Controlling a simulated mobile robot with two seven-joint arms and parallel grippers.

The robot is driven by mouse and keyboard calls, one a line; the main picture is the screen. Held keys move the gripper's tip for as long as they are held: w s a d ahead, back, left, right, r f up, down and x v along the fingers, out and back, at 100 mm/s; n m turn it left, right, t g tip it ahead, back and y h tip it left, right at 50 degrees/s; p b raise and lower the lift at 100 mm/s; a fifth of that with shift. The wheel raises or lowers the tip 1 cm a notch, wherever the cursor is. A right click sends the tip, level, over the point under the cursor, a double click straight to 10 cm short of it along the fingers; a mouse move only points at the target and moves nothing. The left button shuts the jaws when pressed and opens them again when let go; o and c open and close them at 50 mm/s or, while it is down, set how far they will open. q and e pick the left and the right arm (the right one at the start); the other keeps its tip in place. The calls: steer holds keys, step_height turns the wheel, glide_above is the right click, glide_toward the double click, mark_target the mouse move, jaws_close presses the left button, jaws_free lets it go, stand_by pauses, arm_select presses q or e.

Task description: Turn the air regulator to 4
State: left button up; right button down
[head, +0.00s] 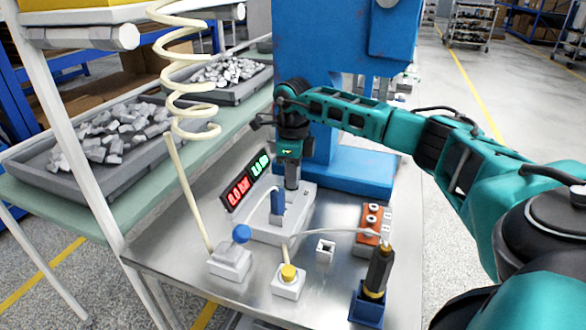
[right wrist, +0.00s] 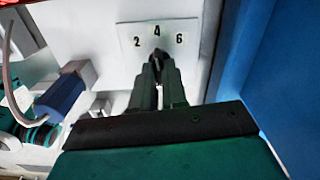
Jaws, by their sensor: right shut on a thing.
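In the head view my right gripper (head: 291,184) points down over a white-grey housing (head: 268,228) on the steel bench. In the right wrist view its dark fingers (right wrist: 160,88) are shut on the regulator's small grey knob (right wrist: 157,57), which is mostly hidden between them. A white scale plate (right wrist: 145,44) behind it bears the numbers 2, 4 and 6. The knob's visible end sits below the 4; its exact pointing is hard to tell. My left gripper is in neither view.
A blue cylinder (head: 278,203) stands close to my gripper. A blue knob (head: 241,233), a yellow button (head: 289,272), an orange block (head: 372,223) and a black-handled tool (head: 379,268) are nearby.

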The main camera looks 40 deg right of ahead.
steer(key=shift+m, duration=0.5)
steer(key=shift+p, duration=0.3)
steer(key=c, duration=1.2)
jaws_free()
steer(key=shift+o, duration=0.2)
steer(key=shift+r, duration=0.1)
step_height(320, 180, up, 13)
steer(key=shift+a+f, duration=0.1)
steer(key=shift+f, duration=0.1)
